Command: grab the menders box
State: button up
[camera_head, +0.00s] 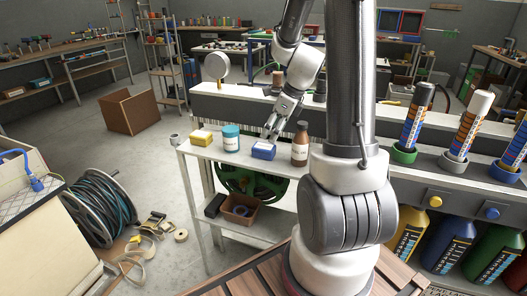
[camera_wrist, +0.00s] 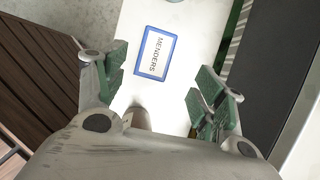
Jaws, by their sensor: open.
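The menders box (camera_head: 263,150) is a small blue box with a white label on the white shelf top, between a turquoise jar and a brown bottle. In the wrist view the box (camera_wrist: 156,53) lies ahead of my fingers, with its label reading MENDERS. My gripper (camera_head: 272,130) is just above and behind the box in the head view. In the wrist view my gripper (camera_wrist: 160,85) has its green-padded fingers spread wide with nothing held. The box appears untouched, with white surface between it and the fingers.
The brown bottle (camera_head: 300,148) stands close on the right of the box. The turquoise jar (camera_head: 231,139) and a yellow box (camera_head: 202,138) stand to its left. A green reel (camera_head: 250,180) sits below the shelf top.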

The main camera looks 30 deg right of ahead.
aim_at(264, 146)
jog(key=x, duration=0.7)
jog(key=shift+a+f, duration=0.3)
jog(key=shift+a, duration=0.1)
jog(key=c, duration=1.2)
